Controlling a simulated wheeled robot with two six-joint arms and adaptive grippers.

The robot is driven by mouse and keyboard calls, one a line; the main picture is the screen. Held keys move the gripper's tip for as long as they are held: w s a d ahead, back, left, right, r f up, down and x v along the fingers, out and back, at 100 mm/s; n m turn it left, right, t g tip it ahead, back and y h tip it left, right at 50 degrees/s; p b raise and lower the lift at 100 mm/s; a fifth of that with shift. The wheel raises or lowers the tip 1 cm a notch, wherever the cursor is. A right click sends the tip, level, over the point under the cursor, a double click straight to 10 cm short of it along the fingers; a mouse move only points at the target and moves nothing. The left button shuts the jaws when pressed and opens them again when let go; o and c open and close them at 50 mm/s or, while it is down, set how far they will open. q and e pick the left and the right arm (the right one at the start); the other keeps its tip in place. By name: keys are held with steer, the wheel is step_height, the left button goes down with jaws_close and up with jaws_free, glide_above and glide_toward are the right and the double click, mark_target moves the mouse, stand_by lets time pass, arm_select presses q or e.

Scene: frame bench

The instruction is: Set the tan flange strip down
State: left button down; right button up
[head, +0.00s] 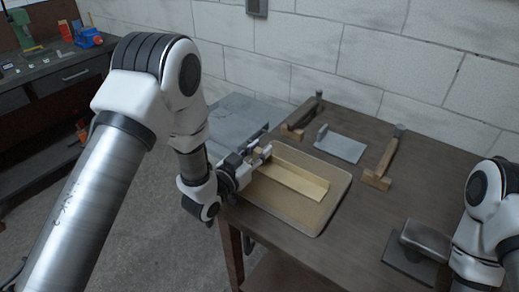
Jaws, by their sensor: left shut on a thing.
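The tan flange strip (298,182) is a long, pale, L-shaped piece over the tan tray (309,224) on the bench. My left gripper (262,154) is shut on its far left end. The strip lies along the tray, slanting from upper left to lower right. I cannot tell whether its underside touches the tray. My right arm stands at the right edge, and its gripper is out of view.
Behind the tray, a grey plate (341,146) lies between two wooden brackets (300,117) (383,163). A dark grey block (426,238) sits at the front right. The bench (362,215) is bare between tray and block. A white block wall stands behind.

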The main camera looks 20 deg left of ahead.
arm_select(q)
steer(key=shift+w, duration=0.1)
steer(key=shift+s+b, duration=0.4)
steer(key=shift+s, duration=0.1)
steer(key=shift+w+f, duration=0.2)
steer(key=shift+f, duration=0.2)
steer(key=shift+s+r, duration=0.1)
steer(key=c, duration=0.9)
jaws_free()
steer(key=shift+o, duration=0.2)
